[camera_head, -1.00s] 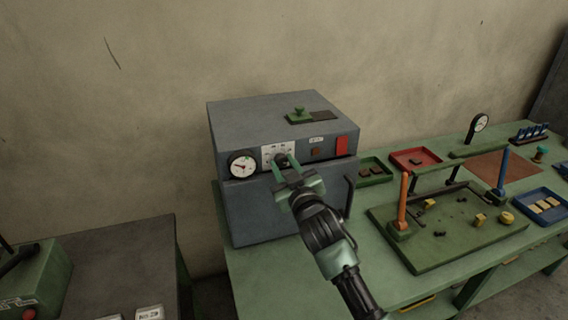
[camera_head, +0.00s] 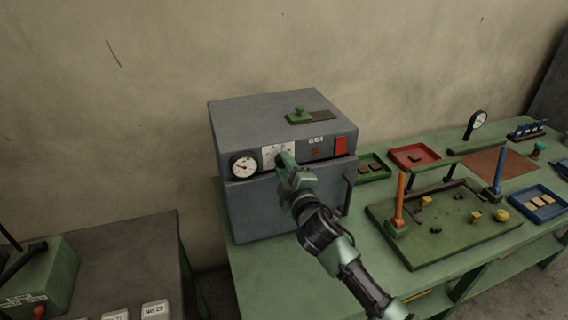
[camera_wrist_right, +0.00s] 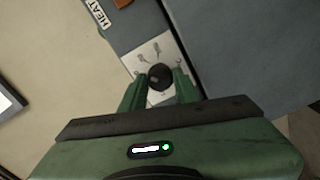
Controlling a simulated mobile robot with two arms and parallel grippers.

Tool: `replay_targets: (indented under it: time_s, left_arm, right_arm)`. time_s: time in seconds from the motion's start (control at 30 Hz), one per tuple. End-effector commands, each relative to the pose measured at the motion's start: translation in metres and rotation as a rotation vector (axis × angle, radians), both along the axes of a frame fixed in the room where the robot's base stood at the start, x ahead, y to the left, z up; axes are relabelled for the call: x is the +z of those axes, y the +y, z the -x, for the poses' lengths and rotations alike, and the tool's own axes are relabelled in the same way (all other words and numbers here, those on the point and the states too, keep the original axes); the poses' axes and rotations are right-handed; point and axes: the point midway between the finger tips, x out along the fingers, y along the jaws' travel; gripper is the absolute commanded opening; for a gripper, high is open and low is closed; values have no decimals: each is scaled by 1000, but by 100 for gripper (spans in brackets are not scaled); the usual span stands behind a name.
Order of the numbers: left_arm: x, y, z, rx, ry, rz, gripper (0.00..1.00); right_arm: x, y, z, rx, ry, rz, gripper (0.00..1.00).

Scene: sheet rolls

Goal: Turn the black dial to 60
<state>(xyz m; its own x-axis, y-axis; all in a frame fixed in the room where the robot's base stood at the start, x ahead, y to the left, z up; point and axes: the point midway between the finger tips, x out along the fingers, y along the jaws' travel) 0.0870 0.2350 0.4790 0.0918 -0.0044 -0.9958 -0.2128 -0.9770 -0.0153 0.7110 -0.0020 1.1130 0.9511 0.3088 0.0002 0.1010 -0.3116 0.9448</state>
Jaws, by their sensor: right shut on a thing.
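The black dial (camera_wrist_right: 160,76) sits on a white scale plate on the front of a grey box-shaped oven (camera_head: 238,208). My right gripper (camera_wrist_right: 160,88) is shut on the dial, with one green finger on each side of it in the right wrist view. In the head view my right gripper (camera_head: 284,160) covers the dial and part of the white plate (camera_head: 270,156). The plate's marks are too small to read, so the dial's setting cannot be told. My left gripper is not in view.
A round gauge (camera_head: 243,166) is left of the plate and a red panel (camera_head: 341,146) is right of it. A dark handle (camera_head: 349,188) stands out from the oven's front. A green fixture tray (camera_head: 440,250) with orange and blue posts stands to the right.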

Motion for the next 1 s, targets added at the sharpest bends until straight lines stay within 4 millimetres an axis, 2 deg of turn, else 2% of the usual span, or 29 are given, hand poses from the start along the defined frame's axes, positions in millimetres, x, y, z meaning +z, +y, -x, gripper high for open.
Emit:
replay_targets:
  time_s: [0.2,0.5,1.0]
  left_arm:
    - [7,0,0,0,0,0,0]
    - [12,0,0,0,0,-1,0]
    - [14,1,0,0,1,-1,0]
  right_arm:
    - [0,0,0,0,-53,172,0]
    - [-1,0,0,1,-105,330,0]
    - [-2,0,0,1,-125,396,0]
